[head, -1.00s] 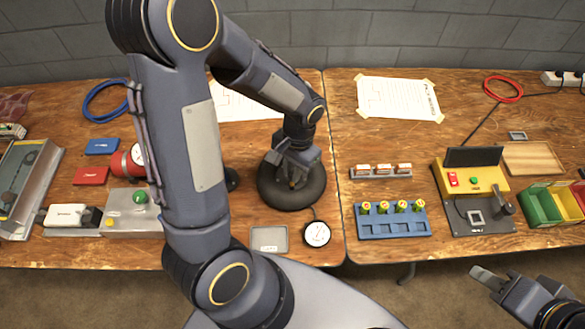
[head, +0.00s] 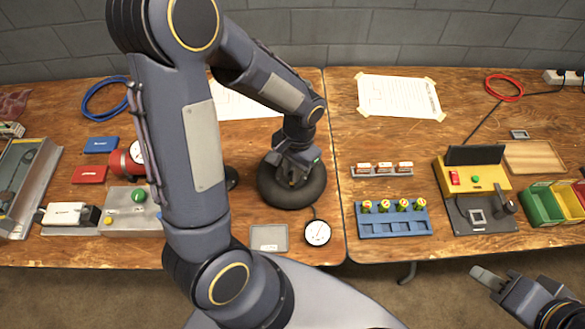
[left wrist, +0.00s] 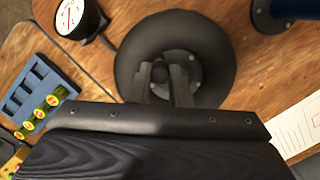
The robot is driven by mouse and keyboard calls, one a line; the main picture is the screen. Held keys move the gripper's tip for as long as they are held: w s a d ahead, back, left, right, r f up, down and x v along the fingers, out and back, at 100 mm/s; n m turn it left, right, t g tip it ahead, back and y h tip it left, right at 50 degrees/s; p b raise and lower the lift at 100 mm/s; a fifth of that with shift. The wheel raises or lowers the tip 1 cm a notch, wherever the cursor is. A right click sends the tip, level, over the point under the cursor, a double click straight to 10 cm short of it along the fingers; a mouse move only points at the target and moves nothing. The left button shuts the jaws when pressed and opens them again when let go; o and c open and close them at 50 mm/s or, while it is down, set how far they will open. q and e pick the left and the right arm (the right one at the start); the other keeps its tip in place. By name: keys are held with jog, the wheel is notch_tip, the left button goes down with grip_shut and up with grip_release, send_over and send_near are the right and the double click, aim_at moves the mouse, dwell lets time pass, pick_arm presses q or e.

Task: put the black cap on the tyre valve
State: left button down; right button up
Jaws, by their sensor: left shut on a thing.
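The black tyre (head: 316,190) lies flat on the left table, and it also shows in the left wrist view (left wrist: 215,45). My left gripper (head: 292,183) points down over the middle of the tyre. In the left wrist view the fingers (left wrist: 163,82) are shut on a small dark thing (left wrist: 160,74), which looks like the black cap. The valve cannot be made out; the fingers and the cap cover that spot. Whether the cap touches the valve cannot be told. My right gripper (head: 481,275) hangs empty in front of the right table, its jaw gap unclear.
A dial gauge (head: 317,233) and a small grey tray (head: 268,238) with nothing seen in it lie in front of the tyre. A blue rack (head: 392,228) stands on the right table. My left arm hides part of the left table.

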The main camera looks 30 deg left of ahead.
pick_arm(q)
jog(key=shift+f+b, duration=0.8)
jog(key=shift+f, duration=0.25)
jog(key=c, duration=1.3)
grip_release()
jog(key=shift+r, duration=0.1)
jog(key=r, duration=0.5)
jog(key=w+r, duration=0.1)
jog(key=r, duration=0.1)
jog(key=shift+w+d+r, duration=0.1)
jog(key=shift+d+r, duration=0.05)
jog(key=shift+r, duration=0.2)
